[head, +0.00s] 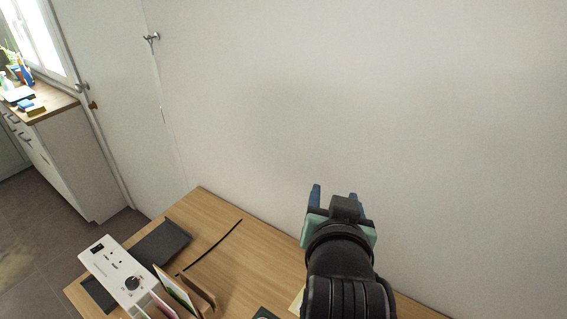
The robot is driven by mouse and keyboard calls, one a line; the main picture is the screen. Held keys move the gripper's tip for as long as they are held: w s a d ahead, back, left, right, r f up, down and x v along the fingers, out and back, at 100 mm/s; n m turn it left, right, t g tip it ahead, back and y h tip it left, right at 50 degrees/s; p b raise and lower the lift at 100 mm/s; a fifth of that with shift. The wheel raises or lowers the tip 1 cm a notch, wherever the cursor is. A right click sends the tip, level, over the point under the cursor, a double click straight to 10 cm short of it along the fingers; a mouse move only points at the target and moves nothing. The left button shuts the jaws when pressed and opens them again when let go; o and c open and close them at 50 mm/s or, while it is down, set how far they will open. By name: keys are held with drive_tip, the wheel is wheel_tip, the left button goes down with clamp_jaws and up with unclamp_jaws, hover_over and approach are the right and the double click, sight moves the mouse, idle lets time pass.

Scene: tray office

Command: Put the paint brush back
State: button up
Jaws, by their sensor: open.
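My gripper (334,193) is seen from behind, over the right part of the wooden desk (250,256) and in front of the white wall. Its two blue fingers stand apart and point away from me. I see nothing held, though the dark wrist hides part of the space between the fingers. No paint brush can be made out with certainty. A thin dark strip (210,246) lies slantwise on the desk left of my gripper; I cannot tell what it is. My arm hides part of the desk.
A white device with a knob (118,276), a dark flat panel (160,243) and a holder with papers (176,288) crowd the desk's left side. A yellowish item (297,303) lies beside my arm. A white cabinet (62,150) stands far left. The desk's middle is mostly clear.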

drive_tip(key=a+r+n+t, duration=0.1)
drive_tip(key=a+r+t, duration=0.15)
drive_tip(key=r, duration=0.65)
drive_tip(key=a+r+n+t, duration=0.1)
drive_tip(key=r+t, duration=0.3)
drive_tip(key=r, duration=0.5)
drive_tip(key=s+a+r+t+y, duration=0.1)
drive_tip(key=s+a+r+t, duration=0.1)
drive_tip(key=s+r, duration=0.3)
drive_tip(key=s+a+r+n+t+y, duration=0.1)
drive_tip(key=s+r+t, duration=0.4)
drive_tip(key=r, duration=0.8)
drive_tip(key=shift+s+a, duration=0.7)
drive_tip(key=shift+s, duration=0.1)
drive_tip(key=shift+f, duration=0.1)
